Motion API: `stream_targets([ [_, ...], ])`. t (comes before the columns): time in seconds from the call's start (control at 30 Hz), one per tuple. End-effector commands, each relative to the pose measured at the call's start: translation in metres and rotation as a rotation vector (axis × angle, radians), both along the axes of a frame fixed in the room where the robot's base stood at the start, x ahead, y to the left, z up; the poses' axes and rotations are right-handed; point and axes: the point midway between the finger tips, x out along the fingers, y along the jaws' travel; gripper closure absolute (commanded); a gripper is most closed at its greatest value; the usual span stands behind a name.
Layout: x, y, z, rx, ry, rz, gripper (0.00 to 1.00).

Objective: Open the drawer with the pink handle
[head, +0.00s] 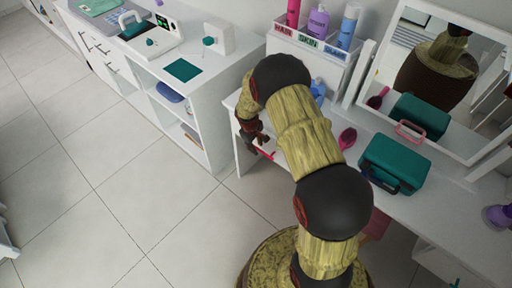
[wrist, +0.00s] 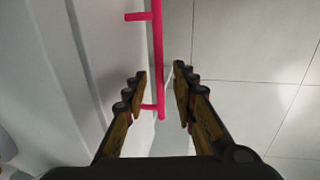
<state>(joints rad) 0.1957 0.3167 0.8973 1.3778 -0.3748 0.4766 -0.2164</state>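The pink bar handle (wrist: 157,50) runs up and down in the wrist view, fixed by short posts to a white drawer front (wrist: 95,60) on the left. My gripper (wrist: 159,72) is open, with one finger on each side of the lower part of the bar. In the head view my gripper (head: 256,138) is at the front edge of the white vanity table, and only a small bit of the handle (head: 266,154) shows; my arm hides most of the drawer.
The vanity top carries a teal case (head: 393,163), a pink hairbrush (head: 347,138), a mirror (head: 435,75) and an organiser with bottles (head: 312,45). A white cabinet (head: 205,90) stands to the left. The tiled floor (head: 120,200) in front is clear.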

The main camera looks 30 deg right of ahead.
Motion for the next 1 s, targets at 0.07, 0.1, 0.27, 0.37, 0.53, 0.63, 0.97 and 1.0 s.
stream_targets([
  [0.07,0.0006,-0.0005,-0.0018,-0.001,-0.001,0.000,0.73],
  [0.1,0.0007,-0.0005,-0.0016,-0.001,-0.001,0.000,0.73],
  [0.27,0.0007,-0.0004,-0.0010,-0.001,-0.001,0.000,0.74],
  [0.37,0.0007,-0.0004,-0.0009,0.000,-0.001,0.000,0.80],
  [0.53,0.0006,-0.0003,-0.0009,0.000,-0.001,0.000,0.89],
  [0.63,0.0007,-0.0002,-0.0008,0.000,-0.001,0.000,0.95],
  [0.97,0.0007,-0.0002,-0.0008,0.000,-0.001,0.000,1.00],
  [1.0,0.0007,-0.0002,-0.0008,0.000,-0.001,0.000,1.00],
])
